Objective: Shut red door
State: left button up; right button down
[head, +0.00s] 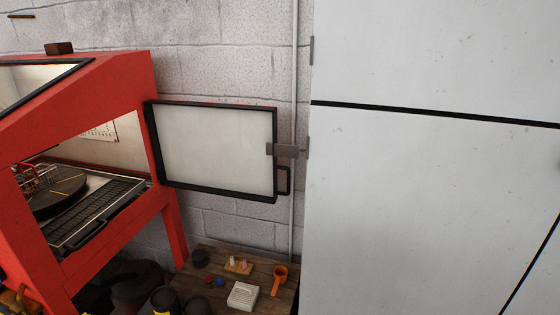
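The red cabinet (111,235) stands at the left on red legs, with a dark slanted window frame on top. Its side door (218,150) is swung wide open to the right, in front of the block wall. The door's visible face is a pale panel in a dark frame, with a grey latch piece (287,150) and a dark handle (284,181) at its free right edge. Through the open side I see a dark round turntable (58,194) and a slatted grate (98,213) inside. Neither of my grippers is clearly visible.
A low wooden table (255,255) below the door holds an orange cup (280,279), a white box (243,295) and small parts. A large pale grey cabinet (430,190) fills the right side. Dark round objects (136,283) sit beneath the red cabinet.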

aim_at(230, 149)
jog(key=i+j+z, duration=0.15)
jog(key=j, duration=0.45)
jog(key=j+z, duration=0.1)
jog(key=j, duration=0.5)
jog(key=i, duration=0.05)
